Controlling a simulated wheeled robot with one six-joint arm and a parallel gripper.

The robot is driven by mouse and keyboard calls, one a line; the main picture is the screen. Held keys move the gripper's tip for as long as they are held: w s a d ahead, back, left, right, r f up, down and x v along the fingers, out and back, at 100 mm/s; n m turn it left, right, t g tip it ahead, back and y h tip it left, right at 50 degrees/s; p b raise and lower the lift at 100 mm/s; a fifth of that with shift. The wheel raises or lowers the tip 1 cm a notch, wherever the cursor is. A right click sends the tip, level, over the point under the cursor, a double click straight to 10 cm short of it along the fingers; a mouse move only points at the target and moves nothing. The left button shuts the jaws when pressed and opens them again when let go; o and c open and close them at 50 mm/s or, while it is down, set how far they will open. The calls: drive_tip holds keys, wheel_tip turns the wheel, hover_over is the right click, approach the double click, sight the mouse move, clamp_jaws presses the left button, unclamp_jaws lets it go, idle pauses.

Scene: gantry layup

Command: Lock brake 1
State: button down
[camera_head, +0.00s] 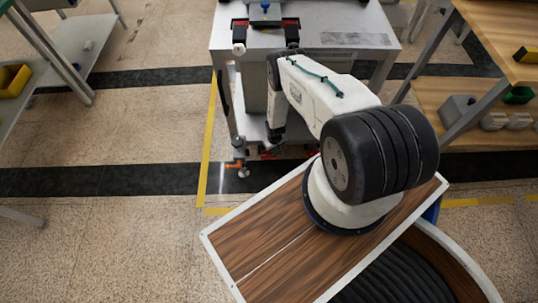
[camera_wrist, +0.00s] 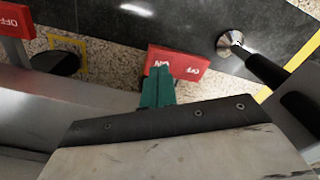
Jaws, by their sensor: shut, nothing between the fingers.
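A red brake pedal (camera_wrist: 180,66) with white lettering, partly readable as ON and OFF, shows in the wrist view above the floor. A second red pedal (camera_wrist: 14,20), marked OFF, is at the upper left edge. I cannot tell which one is brake 1. My gripper (camera_wrist: 161,73) has teal fingers, shut and empty, with the tips overlapping the middle pedal's near edge. I cannot tell whether they touch it. In the head view my arm reaches down beside the grey cart (camera_head: 318,62), and the fingertips are not clear there.
A round metal foot (camera_wrist: 231,43) on a dark stem stands right of the middle pedal. In the head view, a cart leg with an orange part (camera_head: 236,167) is left of my arm.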

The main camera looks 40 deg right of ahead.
idle(0.4)
wheel_tip(320, 180, up, 7)
idle(0.8)
idle(0.5)
